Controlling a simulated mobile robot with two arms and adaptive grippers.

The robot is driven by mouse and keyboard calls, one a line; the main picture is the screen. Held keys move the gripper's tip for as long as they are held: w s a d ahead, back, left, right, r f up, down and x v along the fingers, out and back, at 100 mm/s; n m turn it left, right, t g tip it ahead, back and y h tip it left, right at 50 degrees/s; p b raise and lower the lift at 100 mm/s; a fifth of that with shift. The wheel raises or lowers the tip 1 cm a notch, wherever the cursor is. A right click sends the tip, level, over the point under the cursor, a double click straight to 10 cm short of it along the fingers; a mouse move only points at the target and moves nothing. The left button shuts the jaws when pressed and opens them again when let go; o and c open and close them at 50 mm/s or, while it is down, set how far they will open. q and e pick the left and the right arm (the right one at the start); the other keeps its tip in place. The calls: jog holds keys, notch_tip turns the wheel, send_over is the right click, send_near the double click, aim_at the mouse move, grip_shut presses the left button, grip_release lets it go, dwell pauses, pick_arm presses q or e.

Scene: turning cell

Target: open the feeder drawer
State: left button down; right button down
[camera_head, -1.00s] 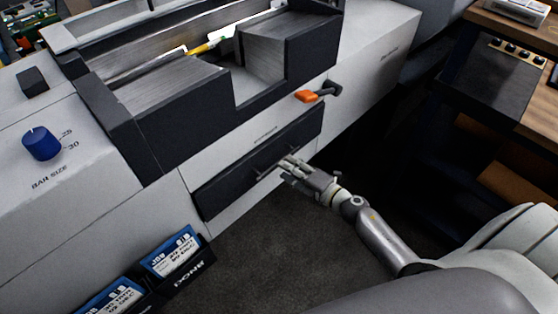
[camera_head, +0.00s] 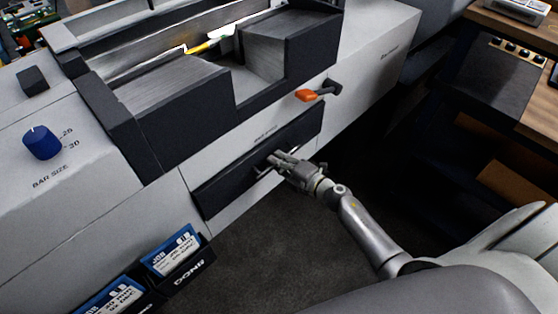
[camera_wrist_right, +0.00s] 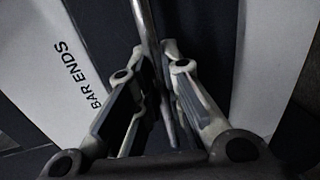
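The feeder drawer (camera_head: 225,186) is a dark panel in the light machine front, under the dark trough, and looks shut, flush with the front. A thin metal bar handle (camera_head: 262,172) is on its face. My right gripper (camera_head: 274,158) is at this handle in the head view. In the right wrist view the handle bar (camera_wrist_right: 147,22) runs between the two fingertips of my right gripper (camera_wrist_right: 153,52). The fingers lean in close on both sides; whether they press on the bar is unclear. My left gripper is not in view.
An orange-tipped lever (camera_head: 307,95) sticks out above the drawer's right end. A blue knob (camera_head: 41,142) is on the machine's left top. Blue-labelled boxes (camera_head: 171,250) stand in a dark holder at lower left. Open floor (camera_head: 280,250) lies before the drawer.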

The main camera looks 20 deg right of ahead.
dwell(0.3)
jog(key=f+v, duration=0.2)
jog(key=v, duration=0.8)
jog(key=f+v, duration=0.2)
jog(key=v, duration=0.8)
jog(key=shift+s+d+b, duration=0.2)
jog(key=shift+s+b, duration=0.1)
jog(key=shift+s, duration=0.15)
jog(key=c, duration=1.5)
grip_release()
jog(key=v, duration=1.2)
